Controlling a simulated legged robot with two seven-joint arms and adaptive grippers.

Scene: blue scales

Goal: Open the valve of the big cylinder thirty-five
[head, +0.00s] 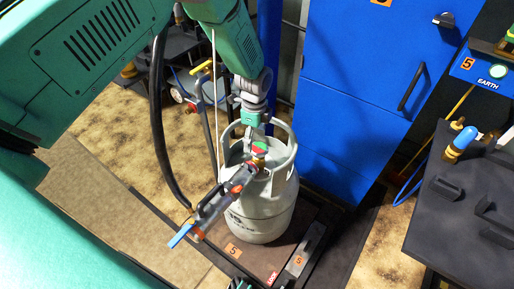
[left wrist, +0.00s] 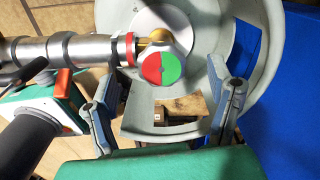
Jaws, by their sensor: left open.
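The big cylinder (head: 262,212) is grey and stands upright on a low platform, with a raised collar around its top. Its valve knob (head: 260,148), half red and half green, sits inside the collar. In the left wrist view the knob (left wrist: 161,67) faces the camera, with a metal fitting (left wrist: 70,48) joined at its left. My left gripper (left wrist: 162,76) is open, its two fingers apart on either side of the knob and seemingly not touching it. In the head view my left gripper (head: 256,125) is just above the knob, fingertips partly hidden. My right gripper is not in view.
A fitting with a blue lever (head: 181,235) sticks out from the valve toward the front left. The platform bears an orange "5" label (head: 233,250). A blue cabinet (head: 345,130) stands behind. A dark table (head: 450,215) is at right. A black hose (head: 160,130) hangs at left.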

